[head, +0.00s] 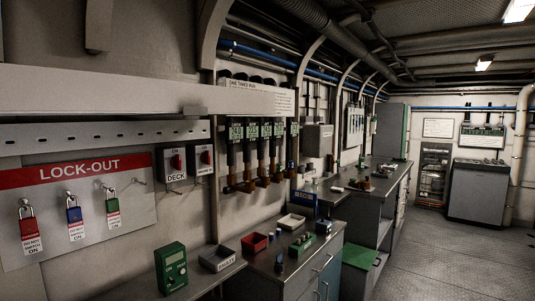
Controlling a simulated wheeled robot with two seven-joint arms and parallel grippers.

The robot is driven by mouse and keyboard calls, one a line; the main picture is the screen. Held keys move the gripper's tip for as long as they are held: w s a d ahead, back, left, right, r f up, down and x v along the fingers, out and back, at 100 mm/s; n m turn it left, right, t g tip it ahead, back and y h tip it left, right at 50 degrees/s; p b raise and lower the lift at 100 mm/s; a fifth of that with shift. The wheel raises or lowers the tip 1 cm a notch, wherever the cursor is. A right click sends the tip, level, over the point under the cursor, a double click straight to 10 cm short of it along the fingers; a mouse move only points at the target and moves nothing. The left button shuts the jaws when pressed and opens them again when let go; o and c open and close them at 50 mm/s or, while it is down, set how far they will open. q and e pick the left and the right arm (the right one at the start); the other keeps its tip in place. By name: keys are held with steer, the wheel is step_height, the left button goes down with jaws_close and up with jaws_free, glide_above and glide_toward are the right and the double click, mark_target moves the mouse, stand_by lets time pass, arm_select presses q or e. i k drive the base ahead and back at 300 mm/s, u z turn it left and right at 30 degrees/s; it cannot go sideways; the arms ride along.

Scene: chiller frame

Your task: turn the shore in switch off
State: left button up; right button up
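Two small grey switch boxes sit side by side on the left wall, right of the lock-out board. The left switch box (166,152) has a red knob with "ON" above it and a "DECK" label below. The right switch box (198,166) also has a red knob (205,157); its lower label is too small to read surely, so I cannot confirm it is the shore in switch. Its knob looks roughly upright, but the exact setting is hard to tell. Neither of my grippers is in view.
A lock-out board (100,225) with red, blue and green padlocks hangs left of the switches. Below are a green meter (172,268), a grey tray (217,260) and a red bin (255,243) on counters. Valve handles line the wall to the right. The floor (440,255) at right is clear.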

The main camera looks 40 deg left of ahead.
mark_target(205, 157)
steer(key=z, duration=0.15)
steer(key=i, duration=2)
steer(key=u, duration=0.7)
steer(key=i, duration=1)
steer(key=u, duration=1.55)
steer(key=i, duration=0.6)
steer(key=u, duration=0.45)
